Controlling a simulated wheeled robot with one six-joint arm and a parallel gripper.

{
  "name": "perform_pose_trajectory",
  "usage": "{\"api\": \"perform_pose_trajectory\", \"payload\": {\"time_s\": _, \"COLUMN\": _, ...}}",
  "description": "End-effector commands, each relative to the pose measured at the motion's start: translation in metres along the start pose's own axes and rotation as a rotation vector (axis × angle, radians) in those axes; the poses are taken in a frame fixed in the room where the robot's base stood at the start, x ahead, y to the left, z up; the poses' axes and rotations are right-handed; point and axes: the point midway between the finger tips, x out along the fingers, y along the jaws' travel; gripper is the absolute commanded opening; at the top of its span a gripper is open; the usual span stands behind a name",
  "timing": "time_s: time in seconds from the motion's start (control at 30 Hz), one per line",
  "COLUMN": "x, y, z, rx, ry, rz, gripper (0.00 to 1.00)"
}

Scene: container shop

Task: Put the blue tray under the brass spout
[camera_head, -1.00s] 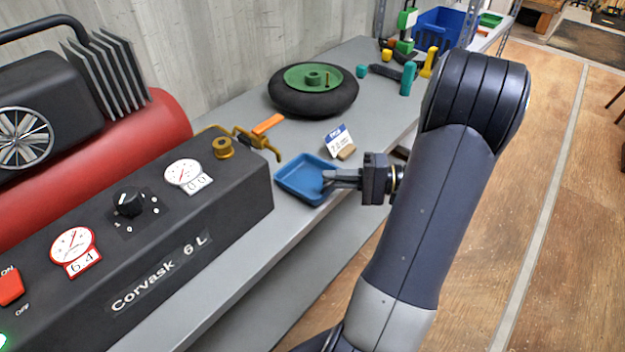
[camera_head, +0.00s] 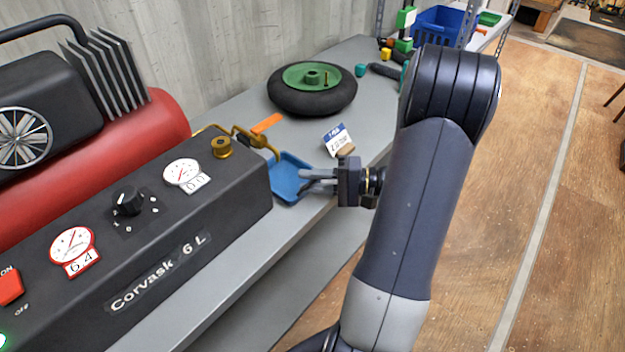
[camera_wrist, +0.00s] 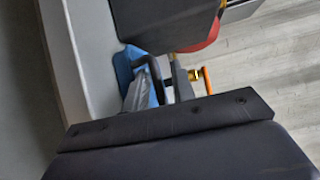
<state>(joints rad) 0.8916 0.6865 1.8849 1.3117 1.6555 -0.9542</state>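The blue tray (camera_head: 286,176) lies on the grey shelf, close against the right end of the black compressor base. The brass spout (camera_head: 270,146) curves out from the base, and its downturned end shows just above the tray's back left edge. How directly the end is over the tray is hard to tell. My gripper (camera_head: 301,182) is at the tray's right side, its fingers apart with a gap between them, overlapping the tray's right edge. Part of the tray (camera_wrist: 124,68) also shows beside my fingers in the wrist view; much of it is hidden.
The black compressor base (camera_head: 150,245) with gauges stands left of the tray. An orange lever (camera_head: 266,124) sits above the spout. The shelf's front edge is near my gripper.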

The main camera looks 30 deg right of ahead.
Motion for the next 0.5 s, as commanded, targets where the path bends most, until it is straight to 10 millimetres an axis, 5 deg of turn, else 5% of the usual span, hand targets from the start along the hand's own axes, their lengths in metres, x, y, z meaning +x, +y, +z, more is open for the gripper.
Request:
{"api": "perform_pose_trajectory", "payload": {"time_s": 0.33, "x": -0.002, "y": 0.0, "z": 0.0, "rx": 0.0, "ry": 0.001, "rz": 0.0, "gripper": 0.3}}
{"api": "perform_pose_trajectory", "payload": {"time_s": 0.5, "x": -0.02, "y": 0.0, "z": -0.001, "rx": -0.001, "ry": 0.004, "rz": -0.001, "gripper": 0.3}}
